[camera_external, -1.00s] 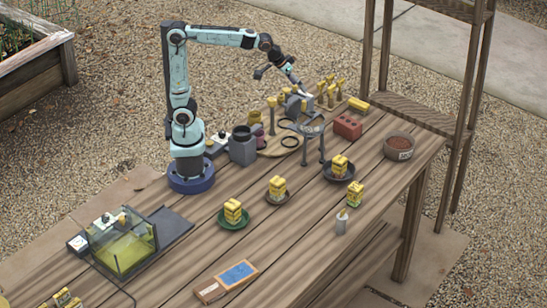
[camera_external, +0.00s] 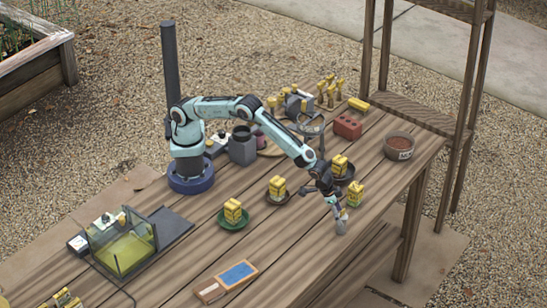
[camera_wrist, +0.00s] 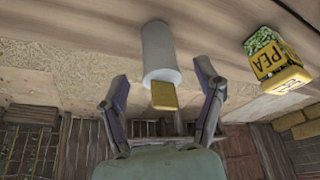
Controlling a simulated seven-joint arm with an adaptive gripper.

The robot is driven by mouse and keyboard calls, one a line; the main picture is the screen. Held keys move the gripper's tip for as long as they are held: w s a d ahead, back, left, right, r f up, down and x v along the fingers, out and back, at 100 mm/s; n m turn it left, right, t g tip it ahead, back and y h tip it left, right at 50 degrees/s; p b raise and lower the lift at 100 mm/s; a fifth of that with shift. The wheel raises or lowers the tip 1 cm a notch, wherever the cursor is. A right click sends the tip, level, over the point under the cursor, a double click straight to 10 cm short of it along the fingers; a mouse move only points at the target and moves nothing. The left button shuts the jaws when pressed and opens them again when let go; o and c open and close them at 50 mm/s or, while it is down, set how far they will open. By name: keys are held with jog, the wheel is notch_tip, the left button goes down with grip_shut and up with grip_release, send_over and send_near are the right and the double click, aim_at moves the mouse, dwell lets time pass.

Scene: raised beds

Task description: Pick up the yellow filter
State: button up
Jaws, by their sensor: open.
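A small yellow piece (camera_wrist: 164,96), which looks like the yellow filter, sticks out of the end of a pale grey cylinder (camera_wrist: 159,50) in the wrist view. The cylinder also shows near the table's front right edge in the external view (camera_external: 341,226). My gripper (camera_wrist: 161,74) is open, with one finger on each side of the yellow piece and cylinder end. There is a visible gap on both sides. In the external view my gripper (camera_external: 334,202) is just over the cylinder and hides the yellow piece.
A yellow PEA pack (camera_wrist: 277,66) stands close beside the cylinder. More yellow packs sit on a green plate (camera_external: 234,224), a small brown plate (camera_external: 287,201) and a dark bowl (camera_external: 349,180). A red brick (camera_external: 348,127) lies behind. The table front is mostly clear.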

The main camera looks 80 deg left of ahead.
aim_at(341, 230)
jog(key=shift+x, duration=1.15)
jog(key=c, duration=1.1)
jog(key=shift+c, duration=0.2)
